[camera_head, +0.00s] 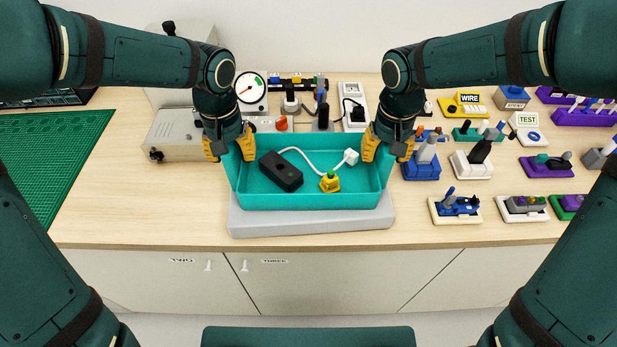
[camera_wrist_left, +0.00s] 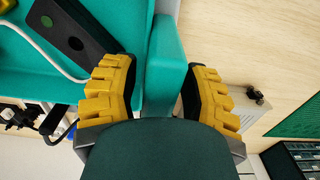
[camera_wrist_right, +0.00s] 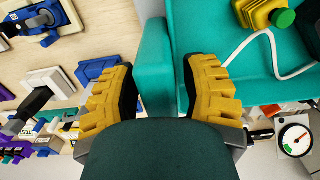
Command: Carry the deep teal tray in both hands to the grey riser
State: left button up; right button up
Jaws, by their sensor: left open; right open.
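The deep teal tray (camera_head: 310,201) sits on the grey riser (camera_head: 312,226) near the bench's front edge and looks level. It holds a black box (camera_head: 281,171), a yellow piece with a green top (camera_head: 330,182) and a white plug (camera_head: 351,157) on a white cable. My left gripper (camera_head: 229,149) is open at the tray's left wall; the left wrist view shows the wall (camera_wrist_left: 166,55) between its fingers. My right gripper (camera_head: 387,149) is open at the right wall; the right wrist view shows that wall (camera_wrist_right: 154,60) between its fingers.
A dial gauge (camera_head: 250,88) and other devices stand behind. Several small fixtures, including a blue one (camera_head: 421,169), crowd the right. The bench left of the riser is clear.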

pick_arm(q)
notch_tip(320, 180, up, 11)
jog(key=shift+f, duration=0.1)
jog(key=shift+r, duration=0.25)
pick_arm(e)
jog(key=shift+r, duration=0.15)
notch_tip(320, 180, up, 12)
jog(key=shift+f, duration=0.15)
dwell(0.5)
pick_arm(q)
jog(key=a+p, duration=0.1)
jog(key=a, duration=0.5)
pick_arm(e)
jog(key=shift+r, duration=0.55)
